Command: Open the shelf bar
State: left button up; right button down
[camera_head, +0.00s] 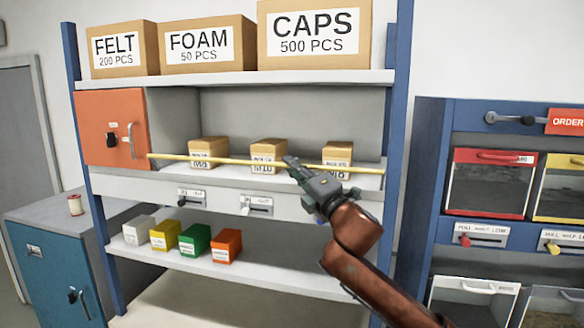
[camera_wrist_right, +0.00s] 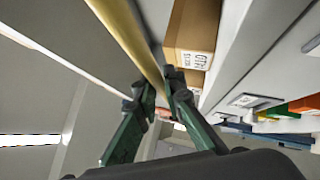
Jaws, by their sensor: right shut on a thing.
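The shelf bar (camera_head: 220,160) is a thin yellow rod. It runs across the front of the middle shelf, in front of small cardboard boxes, from the orange door to the right post. My right gripper (camera_head: 291,163) is at the middle of the bar, with its fingers at the rod. In the right wrist view the yellow bar (camera_wrist_right: 132,42) passes between the two green-and-black fingers (camera_wrist_right: 160,88), and the gripper is shut on it. The bar looks about level. My left gripper is not in view.
An orange door panel (camera_head: 97,128) with a handle is at the bar's left end. Small boxes (camera_head: 268,154) stand behind the bar. Colored boxes (camera_head: 196,240) sit on the shelf below. A blue rack with drawers (camera_head: 490,182) stands at right, and a blue cabinet (camera_head: 55,270) at left.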

jog(key=c, duration=2)
grip_release()
jog(key=v, duration=1.2)
jog(key=shift+w, duration=0.1)
